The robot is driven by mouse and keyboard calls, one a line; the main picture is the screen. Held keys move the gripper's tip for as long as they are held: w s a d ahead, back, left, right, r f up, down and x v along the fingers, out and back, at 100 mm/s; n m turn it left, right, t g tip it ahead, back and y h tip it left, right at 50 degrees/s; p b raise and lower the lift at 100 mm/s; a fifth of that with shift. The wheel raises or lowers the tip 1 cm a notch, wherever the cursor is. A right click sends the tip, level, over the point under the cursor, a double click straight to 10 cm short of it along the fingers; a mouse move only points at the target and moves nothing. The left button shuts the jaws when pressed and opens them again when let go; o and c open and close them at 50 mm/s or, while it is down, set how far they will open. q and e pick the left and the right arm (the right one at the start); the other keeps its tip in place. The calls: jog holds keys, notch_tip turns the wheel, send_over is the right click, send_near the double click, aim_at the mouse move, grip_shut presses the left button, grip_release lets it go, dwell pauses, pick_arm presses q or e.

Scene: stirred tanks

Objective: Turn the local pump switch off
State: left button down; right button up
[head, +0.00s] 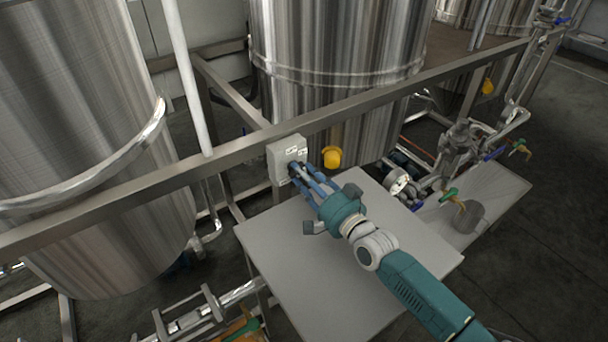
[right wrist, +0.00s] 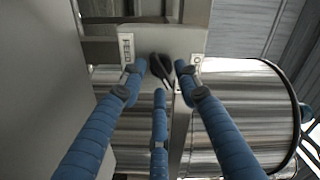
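The local pump switch is a pale grey box (head: 286,158) fixed to the metal rail in the head view. In the right wrist view its face (right wrist: 190,40) carries a black rotary knob (right wrist: 160,67), with its handle tilted toward the lower right. Small labels sit on either side of the knob. My right gripper (head: 298,170) is at the box, its blue fingers (right wrist: 160,72) spread around the knob, one on each side and one below. I see gaps between fingers and knob; contact is not clear. The knob is mostly hidden by the fingers in the head view. My left gripper is out of view.
A grey table (head: 320,262) lies below my right arm. The long metal rail (head: 235,150) runs across in front of large steel tanks (head: 340,60). A yellow-orange fitting (head: 332,157) is just right of the box. Pipes and valves (head: 460,140) crowd the right.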

grip_shut()
jog(key=shift+n, duration=0.3)
jog(key=n, duration=0.5)
jog(key=shift+r+n, duration=0.15)
jog(key=shift+n, duration=0.15)
jog(key=n, duration=0.5)
jog(key=shift+r+n, duration=0.1)
jog(key=shift+n, duration=0.2)
grip_release()
